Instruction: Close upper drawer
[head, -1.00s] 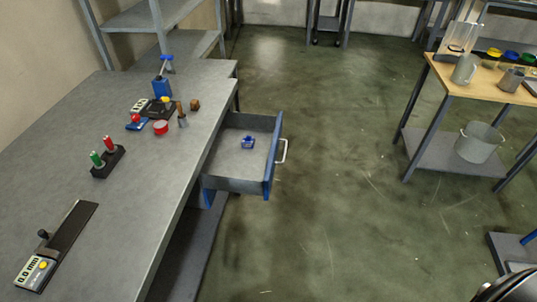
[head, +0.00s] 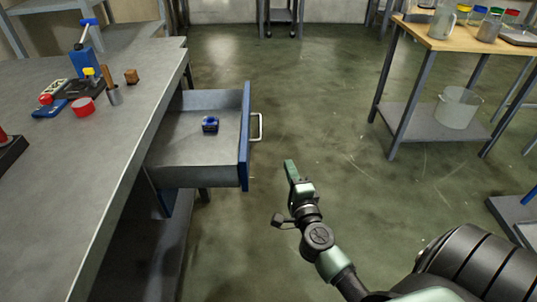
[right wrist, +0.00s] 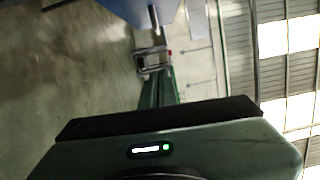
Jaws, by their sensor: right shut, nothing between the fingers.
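The upper drawer (head: 195,174) is pulled out of the grey workbench, open toward the right. It has a blue front panel (head: 245,140) with a pale bar handle (head: 258,127). A small dark blue object (head: 210,124) lies inside it. My right gripper (head: 290,167) is shut and empty, to the right of the drawer front and apart from the handle in the head view. Its green fingers also show in the right wrist view (right wrist: 157,90). My left gripper is in neither view.
The workbench (head: 100,160) holds a red tape roll (head: 83,107), a small brown block (head: 131,76) and other tools near the drawer. A wooden-topped table (head: 450,37) with containers stands at the right. The floor between them is clear.

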